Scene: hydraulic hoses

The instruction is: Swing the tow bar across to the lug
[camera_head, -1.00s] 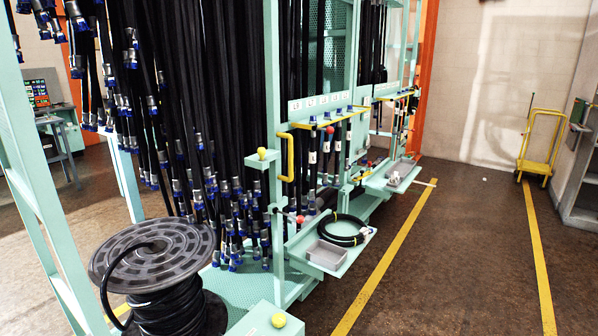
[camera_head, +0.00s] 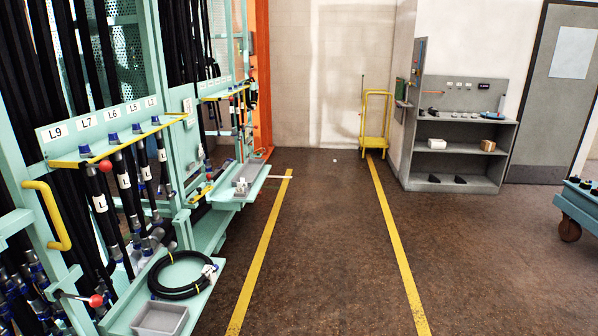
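I cannot make out a tow bar or a lug for certain in the head view. A blue-green cart (camera_head: 577,207) with a dark caster wheel is cut off by the right edge, and any bar on it is hidden. A yellow hand trolley (camera_head: 375,122) stands upright by the far wall. Neither of my grippers is in view.
A teal hose rack (camera_head: 180,205) fills the left, with a shelf holding a coiled black hose (camera_head: 182,275) and a grey bin (camera_head: 160,318). A grey shelf unit (camera_head: 462,158) stands at the back right. The floor between the yellow lines is clear.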

